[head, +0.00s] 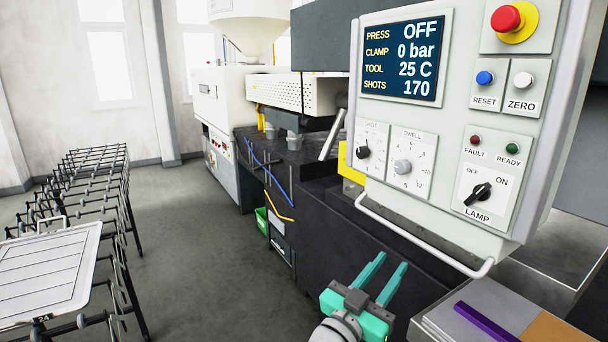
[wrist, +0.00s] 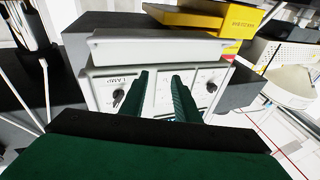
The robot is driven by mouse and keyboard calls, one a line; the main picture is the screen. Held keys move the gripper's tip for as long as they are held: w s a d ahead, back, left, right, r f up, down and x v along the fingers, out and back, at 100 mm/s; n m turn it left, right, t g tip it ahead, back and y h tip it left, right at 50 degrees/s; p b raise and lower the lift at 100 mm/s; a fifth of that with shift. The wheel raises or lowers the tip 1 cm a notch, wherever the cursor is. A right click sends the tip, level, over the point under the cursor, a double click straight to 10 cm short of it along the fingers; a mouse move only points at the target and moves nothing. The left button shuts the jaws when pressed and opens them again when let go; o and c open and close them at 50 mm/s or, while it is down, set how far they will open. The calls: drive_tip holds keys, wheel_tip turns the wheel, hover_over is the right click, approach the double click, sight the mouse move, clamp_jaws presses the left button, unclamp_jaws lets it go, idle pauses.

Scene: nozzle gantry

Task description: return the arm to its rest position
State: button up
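My gripper (head: 390,262) is at the lower middle of the head view, in front of the dark machine base and below the control panel (head: 455,110). Its two teal fingers are apart with nothing between them. It also shows in the wrist view (wrist: 159,76), where the fingers point toward a pale panel face with dark knobs. The fingers look clear of the panel in the head view. The panel screen (head: 402,60) reads PRESS OFF, CLAMP 0 bar, TOOL 25 C, SHOTS 170.
A curved handrail (head: 425,240) runs below the panel, close above my gripper. A grey surface with a purple strip (head: 487,322) lies at the lower right. The floor between is clear.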

drive_tip(key=s+a+f+n+t+y, duration=0.1)
drive_tip(key=s+a+f+n+y, duration=0.3)
drive_tip(key=f, duration=0.5)
drive_tip(key=s+a+f+n+t+y, duration=0.1)
drive_tip(key=s+a+f+n+y, duration=0.3)
drive_tip(key=f, duration=0.6)
drive_tip(key=s+a+f+n+t+y, duration=0.1)
drive_tip(key=s+a+f+n+y, duration=0.1)
drive_tip(key=s+f, duration=0.55)
drive_tip(key=s+a+f+g+y, duration=0.1)
drive_tip(key=s+a+f, duration=0.2)
drive_tip(key=s, duration=1)
drive_tip(key=s+a+f+m+g+y, duration=0.1)
drive_tip(key=s+a+f, duration=0.3)
drive_tip(key=s, duration=0.9)
drive_tip(key=shift+s+f+g+y, duration=0.2)
drive_tip(key=shift+f+g+y, duration=0.1)
drive_tip(key=shift+f+y, duration=0.45)
